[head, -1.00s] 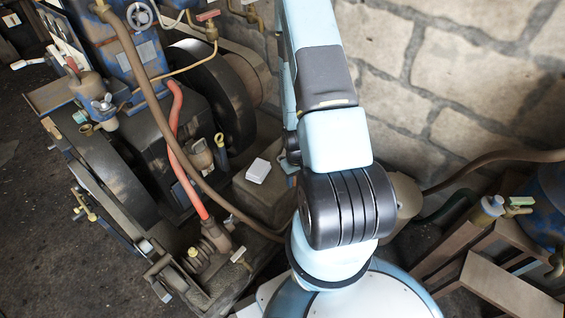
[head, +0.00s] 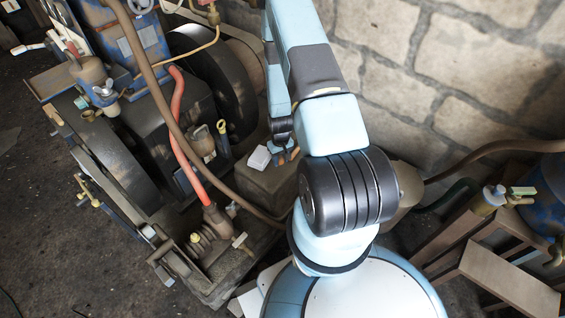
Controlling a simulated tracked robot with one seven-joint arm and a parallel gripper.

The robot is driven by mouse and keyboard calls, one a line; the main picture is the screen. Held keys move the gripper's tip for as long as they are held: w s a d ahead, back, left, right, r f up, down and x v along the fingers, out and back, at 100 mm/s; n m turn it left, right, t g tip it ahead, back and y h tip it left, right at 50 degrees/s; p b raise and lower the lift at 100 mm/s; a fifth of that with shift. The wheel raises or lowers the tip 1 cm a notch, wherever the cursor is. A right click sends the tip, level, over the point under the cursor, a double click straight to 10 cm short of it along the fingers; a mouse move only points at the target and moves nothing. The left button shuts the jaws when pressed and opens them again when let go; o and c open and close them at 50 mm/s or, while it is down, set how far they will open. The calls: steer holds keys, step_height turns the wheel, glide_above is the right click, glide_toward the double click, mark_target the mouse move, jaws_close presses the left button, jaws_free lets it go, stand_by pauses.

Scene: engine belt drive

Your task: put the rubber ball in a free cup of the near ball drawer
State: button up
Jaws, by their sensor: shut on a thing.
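I do not see the rubber ball or the near ball drawer with its cups in the head view. My own light blue and grey arm rises through the middle of the picture and leaves it at the top. Another part of my arm comes down behind it on the left, ending at a dark joint above the engine's side. I cannot make out my gripper's jaws or anything held in them.
A small white box (head: 259,158) lies beside my arm. A stone wall (head: 480,75) stands behind; a wooden stand (head: 508,282) is at right. Dark floor shows at far left.

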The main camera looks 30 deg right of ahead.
mark_target(280, 163)
steer(key=shift+w+f, duration=0.3)
steer(key=shift+f, duration=1.65)
steer(key=o, duration=1.1)
